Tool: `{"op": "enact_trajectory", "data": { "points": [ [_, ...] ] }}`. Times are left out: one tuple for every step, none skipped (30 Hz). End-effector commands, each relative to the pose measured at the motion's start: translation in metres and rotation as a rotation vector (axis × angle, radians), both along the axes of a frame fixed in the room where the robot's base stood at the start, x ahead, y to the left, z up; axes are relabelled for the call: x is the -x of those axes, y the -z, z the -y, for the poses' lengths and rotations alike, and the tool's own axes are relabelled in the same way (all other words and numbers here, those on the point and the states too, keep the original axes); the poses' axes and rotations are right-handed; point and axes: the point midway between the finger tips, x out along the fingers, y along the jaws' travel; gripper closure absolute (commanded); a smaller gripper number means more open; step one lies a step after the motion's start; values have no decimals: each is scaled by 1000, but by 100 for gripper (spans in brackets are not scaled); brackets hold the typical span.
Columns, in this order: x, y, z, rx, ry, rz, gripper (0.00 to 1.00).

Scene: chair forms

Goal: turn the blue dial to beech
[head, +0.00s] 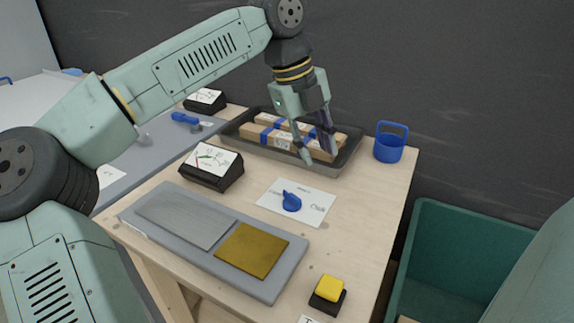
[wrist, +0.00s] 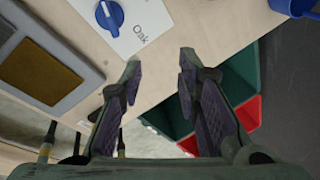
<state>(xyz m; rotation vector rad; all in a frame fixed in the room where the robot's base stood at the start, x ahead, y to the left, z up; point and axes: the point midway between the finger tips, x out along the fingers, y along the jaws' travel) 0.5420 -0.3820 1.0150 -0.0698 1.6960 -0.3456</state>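The blue dial (head: 291,201) sits on a white card (head: 309,209) on the wooden table. The dial's white mark points away from that label, but I cannot tell at which word. My gripper (head: 318,158) is open and empty, raised above the table behind the dial, apart from it. In the wrist view its two fingers (wrist: 160,60) are spread.
A dark tray (head: 232,134) with wrapped wooden pieces lies at the back. A green bin (head: 450,245) stands right.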

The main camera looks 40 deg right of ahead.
Motion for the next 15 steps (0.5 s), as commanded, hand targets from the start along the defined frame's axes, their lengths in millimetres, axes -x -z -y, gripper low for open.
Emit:
{"op": "enact_trajectory", "data": {
  "points": [
    [-13,-2,-8,-91,-67,47,70],
    [-20,-1,-13,-135,-104,69,70],
    [-27,-1,-19,-181,-142,92,70],
    [-32,-1,-23,-209,-166,107,70],
    [-35,-1,-26,-229,-186,118,70],
    [-38,0,-29,-250,-204,129,70],
    [-40,1,-31,-260,-213,133,70],
    [-41,3,-32,-265,-218,134,70],
    [-41,8,-33,-269,-221,136,70],
    [-41,11,-33,-271,-222,137,70],
    [-41,16,-33,-270,-220,136,70],
    [-41,23,-33,-269,-219,134,70],
    [-40,28,-33,-269,-217,133,70],
    [-40,33,-33,-269,-217,132,70],
    [-40,41,-32,-268,-216,132,70]
  ]
}}
